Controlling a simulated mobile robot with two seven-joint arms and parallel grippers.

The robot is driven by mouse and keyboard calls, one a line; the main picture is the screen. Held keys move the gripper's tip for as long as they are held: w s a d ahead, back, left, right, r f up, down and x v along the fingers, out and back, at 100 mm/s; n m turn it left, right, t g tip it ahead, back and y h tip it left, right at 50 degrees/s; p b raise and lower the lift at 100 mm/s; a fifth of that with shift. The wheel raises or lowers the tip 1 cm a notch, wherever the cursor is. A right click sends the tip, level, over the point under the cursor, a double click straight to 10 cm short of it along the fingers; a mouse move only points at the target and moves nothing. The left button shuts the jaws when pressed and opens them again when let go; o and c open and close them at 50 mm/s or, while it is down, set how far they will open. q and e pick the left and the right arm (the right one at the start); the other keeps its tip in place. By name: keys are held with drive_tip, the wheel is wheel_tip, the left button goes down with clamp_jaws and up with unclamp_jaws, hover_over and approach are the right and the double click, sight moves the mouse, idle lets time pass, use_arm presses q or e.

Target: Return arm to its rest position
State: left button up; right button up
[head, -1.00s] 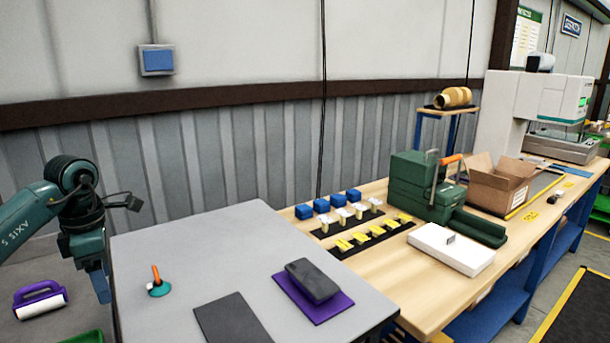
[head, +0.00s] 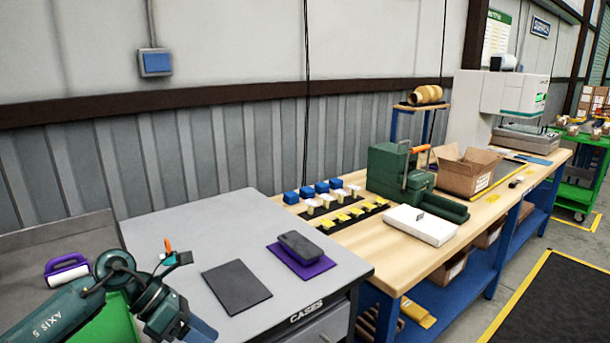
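My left arm, dark green, comes in from the lower left in the head view. Its wrist is bent down toward the bottom edge, in front of the near left corner of the grey table (head: 190,232). Only a blue-grey part of my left gripper (head: 202,331) shows at the bottom edge; both fingertips cannot be made out, nor anything held. An orange-handled tool (head: 168,244) on the grey table is partly hidden behind the wrist. My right arm and gripper are not in view.
A dark slab (head: 236,287) and a grey block (head: 300,244) on a purple mat (head: 318,268) lie on the grey table. A purple-handled roller (head: 67,270) and a green bin (head: 112,322) are by my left arm. A wooden bench (head: 395,262) adjoins at right.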

use_arm(q)
drive_tip(key=s+d+r+n+t+h+p, duration=0.1)
drive_tip(key=s+d+n+t+h, duration=0.1)
drive_tip(key=d+n+h, duration=0.35)
drive_tip(key=s+d+r+n+t+h, duration=0.2)
drive_tip(key=d+n+t+h, duration=0.15)
drive_tip(key=d, duration=0.35)
drive_tip(key=s+a+f+n+t+y, duration=0.1)
drive_tip(key=s+f+n+y, duration=0.3)
drive_tip(key=n, duration=0.7)
drive_tip(key=s+a+f+n+t+y+p, duration=0.1)
drive_tip(key=s+a+f+n+y, duration=0.3)
drive_tip(key=f+n, duration=0.5)
drive_tip(key=s+a+f+n+t+y, duration=0.2)
drive_tip(key=s+f+n+y, duration=0.3)
drive_tip(key=n, duration=0.9)
drive_tip(key=shift+s+a+f+t+y+p, duration=0.4)
drive_tip(key=shift+f+t+y, duration=0.15)
drive_tip(key=shift+f+y, duration=0.35)
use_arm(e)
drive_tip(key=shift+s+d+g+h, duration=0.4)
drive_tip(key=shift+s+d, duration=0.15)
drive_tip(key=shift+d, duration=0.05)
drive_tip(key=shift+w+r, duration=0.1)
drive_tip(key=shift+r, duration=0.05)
use_arm(q)
drive_tip(key=shift+w, duration=0.1)
drive_tip(key=shift+c, duration=0.4)
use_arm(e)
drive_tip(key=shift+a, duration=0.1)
